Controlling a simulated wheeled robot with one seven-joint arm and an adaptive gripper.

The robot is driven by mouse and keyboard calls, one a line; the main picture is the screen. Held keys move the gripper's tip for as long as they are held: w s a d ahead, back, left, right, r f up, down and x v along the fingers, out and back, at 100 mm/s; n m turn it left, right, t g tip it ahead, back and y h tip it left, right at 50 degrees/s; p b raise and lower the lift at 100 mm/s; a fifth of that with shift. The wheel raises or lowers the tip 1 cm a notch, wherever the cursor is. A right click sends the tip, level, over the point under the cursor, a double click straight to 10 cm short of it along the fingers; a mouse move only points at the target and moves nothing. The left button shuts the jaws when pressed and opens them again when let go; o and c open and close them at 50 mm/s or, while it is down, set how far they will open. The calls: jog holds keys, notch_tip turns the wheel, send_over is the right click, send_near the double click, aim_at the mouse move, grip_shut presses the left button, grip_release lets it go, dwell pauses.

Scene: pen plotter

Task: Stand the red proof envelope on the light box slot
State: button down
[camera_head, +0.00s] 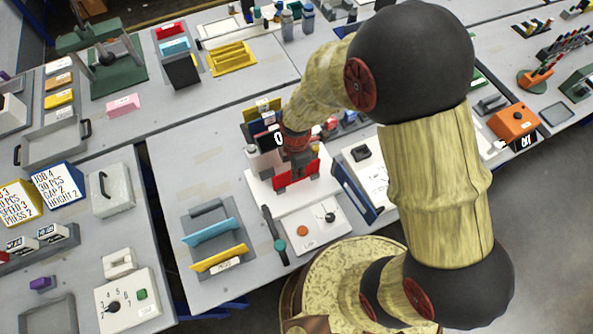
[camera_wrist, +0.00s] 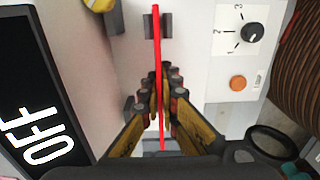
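The red proof envelope (camera_head: 297,175) stands upright at the front of the white light box (camera_head: 262,188). In the wrist view the envelope (camera_wrist: 157,45) shows edge-on as a thin red strip. It passes between a pair of small grey slot blocks (camera_wrist: 167,25) on the white surface; whether it is fully seated is hard to tell. My gripper (camera_wrist: 163,100) has its fingers close on both faces of the envelope and appears shut on it. In the head view my wrist hides the fingertips. A dark panel reading OFF (camera_wrist: 40,125) is beside the gripper.
A plate with a dial (camera_head: 327,216) and an orange button (camera_head: 302,230) lies in front. A rack with blue and yellow envelopes (camera_head: 215,240) stands to the left. A white device (camera_head: 365,175) stands close on the right. Table space behind the rack is bare.

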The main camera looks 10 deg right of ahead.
jog(key=c, duration=2.1)
grip_release()
jog(key=shift+f, duration=0.15)
jog(key=shift+o, duration=0.3)
notch_tip(320, 180, up, 12)
jog(key=shift+r+p, duration=0.2)
jog(key=shift+p, duration=1.05)
jog(key=shift+r, duration=0.2)
jog(key=s+d+r+m+t, duration=0.2)
jog(key=s+d+r+m, duration=0.2)
jog(key=r+m, duration=0.3)
jog(key=s+d+r+m+t, duration=0.1)
jog(key=s+d+r+m, duration=0.3)
jog(key=r+m, duration=0.3)
jog(key=s+d+r+m+t, duration=0.2)
jog(key=s+d+r+m, duration=0.2)
jog(key=r+m, duration=0.3)
jog(key=shift+s+r+t, duration=0.15)
jog(key=shift+r+t, duration=0.15)
jog(key=shift+r, duration=1.05)
